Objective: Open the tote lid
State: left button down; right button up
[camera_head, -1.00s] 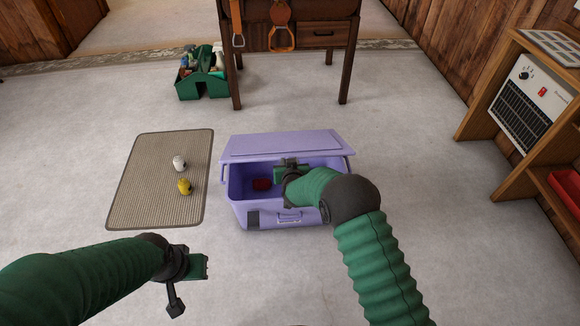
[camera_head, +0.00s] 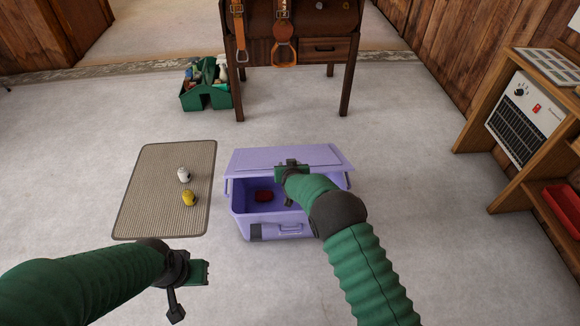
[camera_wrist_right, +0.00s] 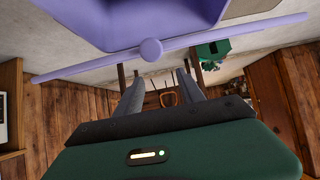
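The purple tote (camera_head: 268,226) stands on the floor in the head view. Its lid (camera_head: 270,157) is tilted up along the far side, so the tote's inside shows. A red object (camera_head: 264,196) lies inside. My right gripper (camera_head: 291,168) is over the tote, overlapping the lid in the picture; contact is unclear. In the right wrist view the two grey fingers (camera_wrist_right: 160,92) are apart with nothing between them. Purple surfaces and a bar with a round knob (camera_wrist_right: 151,49) show close above them. My left gripper (camera_head: 203,271) hangs near the front; its opening is unclear.
A ribbed mat (camera_head: 155,190) left of the tote holds a white item (camera_head: 184,175) and a yellow item (camera_head: 189,198). A green caddy (camera_head: 206,97) and a wooden stand (camera_head: 342,85) are behind. A wooden shelf (camera_head: 510,178) is at right.

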jog(key=shift+s+r, duration=0.1)
jog(key=shift+r, duration=0.05)
jog(key=shift+s+d+r, duration=0.1)
jog(key=shift+s+r, duration=0.1)
jog(key=shift+s, duration=0.05)
jog(key=p+v, duration=0.5)
jog(key=v, duration=1.1)
jog(key=shift+f, duration=0.15)
